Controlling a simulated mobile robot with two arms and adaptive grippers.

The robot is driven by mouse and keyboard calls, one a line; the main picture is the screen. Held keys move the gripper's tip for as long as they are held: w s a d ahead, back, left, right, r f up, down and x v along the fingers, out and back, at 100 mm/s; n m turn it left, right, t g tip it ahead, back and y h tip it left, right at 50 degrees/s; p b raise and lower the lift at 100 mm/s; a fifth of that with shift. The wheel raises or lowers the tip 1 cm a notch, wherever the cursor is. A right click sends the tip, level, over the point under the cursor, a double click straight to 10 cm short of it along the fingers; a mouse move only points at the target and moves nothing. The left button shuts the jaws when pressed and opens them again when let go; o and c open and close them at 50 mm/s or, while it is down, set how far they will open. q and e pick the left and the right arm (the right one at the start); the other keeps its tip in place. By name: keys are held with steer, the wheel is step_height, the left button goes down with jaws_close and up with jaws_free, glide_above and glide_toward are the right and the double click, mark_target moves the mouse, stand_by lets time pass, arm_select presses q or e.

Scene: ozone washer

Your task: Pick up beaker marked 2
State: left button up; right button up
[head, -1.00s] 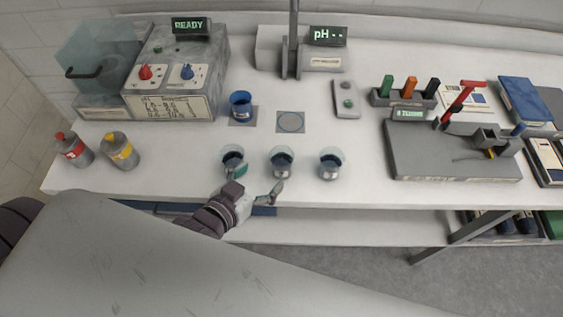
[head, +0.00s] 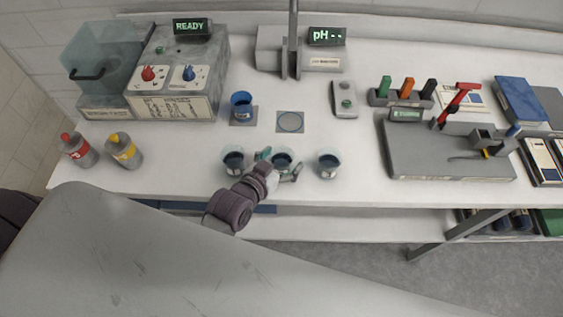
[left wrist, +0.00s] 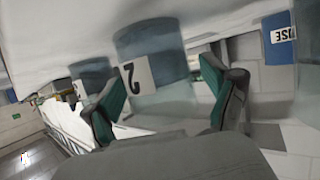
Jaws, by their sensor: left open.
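Three glass beakers with dark blue liquid stand in a row near the table's front edge. The middle beaker (head: 282,155) is the one my left gripper (head: 278,166) is at, with one finger on each side of it. In the left wrist view, the beaker marked 2 (left wrist: 152,58) shows its white label tilted between the open green-padded fingers (left wrist: 166,98). I cannot tell whether the fingers touch the glass. My right gripper is out of view.
The left beaker (head: 234,161) and right beaker (head: 329,163) stand close on either side of my gripper. A blue cup (head: 241,105), a marked square pad (head: 290,121) and a pH stand (head: 293,50) are behind.

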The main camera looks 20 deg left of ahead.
arm_select(q)
steer(key=c, duration=1.4)
steer(key=shift+c, duration=0.6)
steer(key=shift+r, duration=0.15)
